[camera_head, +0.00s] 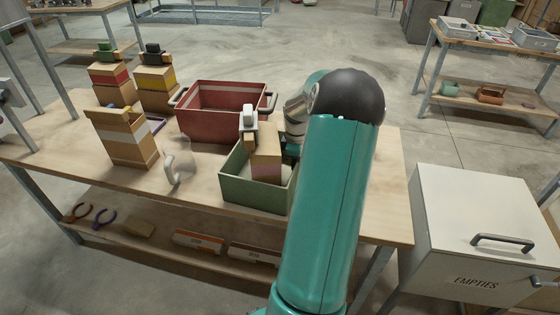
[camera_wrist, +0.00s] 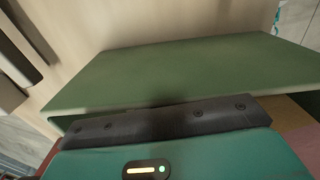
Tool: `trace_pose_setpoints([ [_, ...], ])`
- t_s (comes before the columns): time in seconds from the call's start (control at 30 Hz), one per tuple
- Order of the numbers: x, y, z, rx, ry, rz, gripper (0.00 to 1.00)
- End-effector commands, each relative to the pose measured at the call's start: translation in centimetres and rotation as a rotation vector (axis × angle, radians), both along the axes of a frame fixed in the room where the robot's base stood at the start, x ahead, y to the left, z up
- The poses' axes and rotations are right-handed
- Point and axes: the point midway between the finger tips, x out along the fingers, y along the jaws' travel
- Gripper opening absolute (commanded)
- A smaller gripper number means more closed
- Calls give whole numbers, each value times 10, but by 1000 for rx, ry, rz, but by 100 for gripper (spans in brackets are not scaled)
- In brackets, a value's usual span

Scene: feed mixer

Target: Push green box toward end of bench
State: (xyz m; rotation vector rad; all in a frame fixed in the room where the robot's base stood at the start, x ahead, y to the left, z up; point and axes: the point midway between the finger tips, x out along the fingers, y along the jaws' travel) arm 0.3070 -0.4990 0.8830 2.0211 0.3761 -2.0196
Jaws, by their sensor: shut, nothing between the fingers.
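The green box (camera_head: 252,193) stands upright on the wooden bench (camera_head: 380,215), near its front edge and right of its middle. A brown carton with a pink lower part (camera_head: 266,162) stands inside it. My arm hides the box's right end in the head view. In the wrist view the box's green wall (camera_wrist: 190,72) fills the middle. My gripper (camera_wrist: 165,122) is shut, with its dark finger edge close against the green surface. I cannot tell whether they touch. In the head view the fingers are mostly hidden behind my arm.
A red bin (camera_head: 215,112) stands behind the green box. A clear jug (camera_head: 178,163) and a tan carton (camera_head: 122,138) stand to the left. Bare bench top lies right of my arm. A white EMPTIES cabinet (camera_head: 480,225) stands beyond the bench's right end.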

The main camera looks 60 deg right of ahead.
Motion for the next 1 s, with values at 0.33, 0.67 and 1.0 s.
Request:
trace_pose_setpoints([
  [0.33,-102,-39,0,-1,1,-7,0],
  [0.67,-192,-74,0,1,1,-6,0],
  [1.0,-224,-86,0,0,0,0,0],
])
